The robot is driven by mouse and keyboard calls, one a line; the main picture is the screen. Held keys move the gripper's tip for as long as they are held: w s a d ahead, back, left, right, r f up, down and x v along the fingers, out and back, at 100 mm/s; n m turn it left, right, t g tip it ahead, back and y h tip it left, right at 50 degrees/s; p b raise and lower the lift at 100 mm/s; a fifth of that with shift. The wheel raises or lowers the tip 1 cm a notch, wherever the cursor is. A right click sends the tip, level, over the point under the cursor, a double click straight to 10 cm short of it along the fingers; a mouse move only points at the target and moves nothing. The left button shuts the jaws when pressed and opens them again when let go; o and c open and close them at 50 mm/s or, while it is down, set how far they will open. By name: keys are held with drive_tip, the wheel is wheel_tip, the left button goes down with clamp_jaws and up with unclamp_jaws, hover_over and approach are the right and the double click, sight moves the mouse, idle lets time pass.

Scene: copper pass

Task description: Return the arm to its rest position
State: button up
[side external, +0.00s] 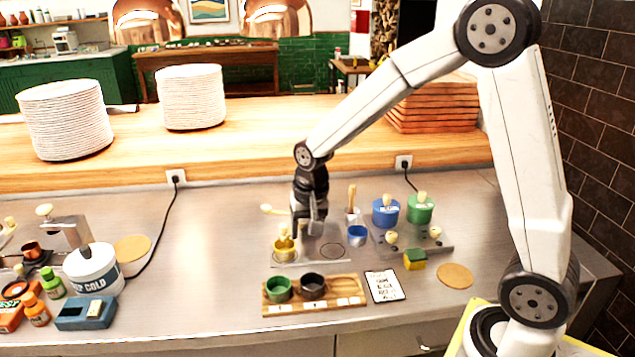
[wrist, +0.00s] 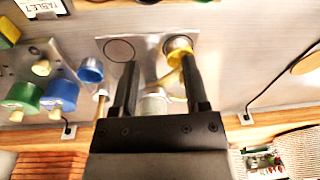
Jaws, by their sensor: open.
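My gripper (side external: 310,226) hangs pointing down over the steel counter, above a pale plate (side external: 333,246) marked with a ring. In the wrist view the two dark fingers of my gripper (wrist: 158,62) are spread apart. A yellow cup (side external: 284,251) stands on the plate, just left of my gripper. In the wrist view the yellow cup (wrist: 179,50) shows near the tip of one finger. A pale cylinder (wrist: 153,103) shows between the fingers, partly hidden by my gripper; I cannot tell what it is. My arm is bent and reaches out from the right.
A blue cup (side external: 357,236) and blue and green pots (side external: 386,212) stand right of my gripper. A wooden holder (side external: 347,300) with green and dark cups, a tablet (side external: 384,286) and a sponge (side external: 414,259) lie in front. Plate stacks (side external: 190,97) stand on the shelf behind.

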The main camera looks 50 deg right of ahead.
drive_tip(key=s+a+f+n+t, duration=0.1)
drive_tip(key=s+a+f+n, duration=0.1)
drive_tip(key=s+n, duration=0.5)
drive_tip(key=s, duration=0.5)
drive_tip(key=shift+s+a+n, duration=0.2)
drive_tip(key=shift+s+n, duration=0.05)
drive_tip(key=shift+n, duration=0.15)
